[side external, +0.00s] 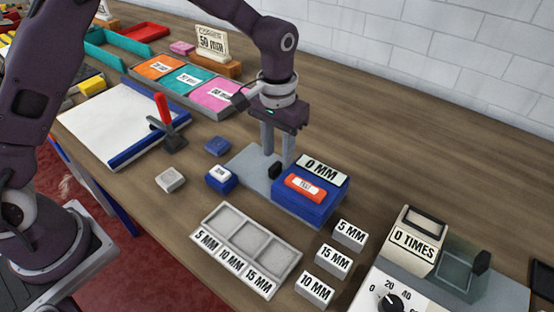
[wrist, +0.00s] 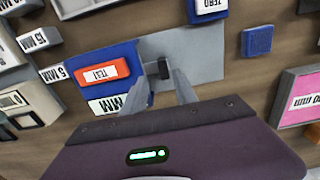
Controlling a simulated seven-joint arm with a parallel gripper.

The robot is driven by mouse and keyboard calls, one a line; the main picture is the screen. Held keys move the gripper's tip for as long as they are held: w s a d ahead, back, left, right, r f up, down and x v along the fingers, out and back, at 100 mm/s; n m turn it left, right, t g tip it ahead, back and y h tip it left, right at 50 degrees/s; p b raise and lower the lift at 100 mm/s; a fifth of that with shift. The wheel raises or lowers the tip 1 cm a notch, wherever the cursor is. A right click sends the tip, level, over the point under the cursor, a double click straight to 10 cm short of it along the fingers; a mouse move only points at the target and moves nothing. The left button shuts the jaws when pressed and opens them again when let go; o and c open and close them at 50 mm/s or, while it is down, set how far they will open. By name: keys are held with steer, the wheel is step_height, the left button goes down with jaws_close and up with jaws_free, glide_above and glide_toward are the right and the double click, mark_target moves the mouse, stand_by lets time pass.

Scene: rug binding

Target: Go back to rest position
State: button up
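My gripper (side external: 277,160) hangs pointing down over the grey base plate (side external: 247,166) of the blue gauge (side external: 322,208). The wrist view shows its two fingers (wrist: 160,85) spread apart. A small black knob (side external: 274,170) on the plate is near the fingertips; in the wrist view this knob (wrist: 164,68) shows between and just beyond them. I see no grip on it. The gauge has a red TEST button (side external: 306,188) and a display (side external: 322,168) reading 0 MM.
A three-slot tray (side external: 232,226) and loose white blocks marked 5, 15 and 10 MM (side external: 333,261) lie in front. A counter (side external: 414,240) reading 0 TIMES stands right. A red-handled tool (side external: 167,125) stands left by a white board (side external: 110,120). Table at back right is clear.

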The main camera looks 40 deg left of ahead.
steer(key=shift+r, duration=1.6)
steer(key=shift+r, duration=0.1)
steer(key=s+a+r+t, duration=0.1)
steer(key=s+a+r, duration=0.2)
steer(key=s+r, duration=0.35)
steer(key=s+a+r+t, duration=0.2)
steer(key=s+a+r, duration=0.25)
steer(key=r, duration=0.25)
steer(key=s+a+t, duration=0.2)
steer(key=s+a, duration=0.1)
steer(key=s, duration=1.2)
steer(key=shift+s+r+t, duration=0.25)
steer(key=shift+r+t, duration=0.05)
steer(key=shift+r, duration=0.15)
steer(key=shift+c, duration=0.3)
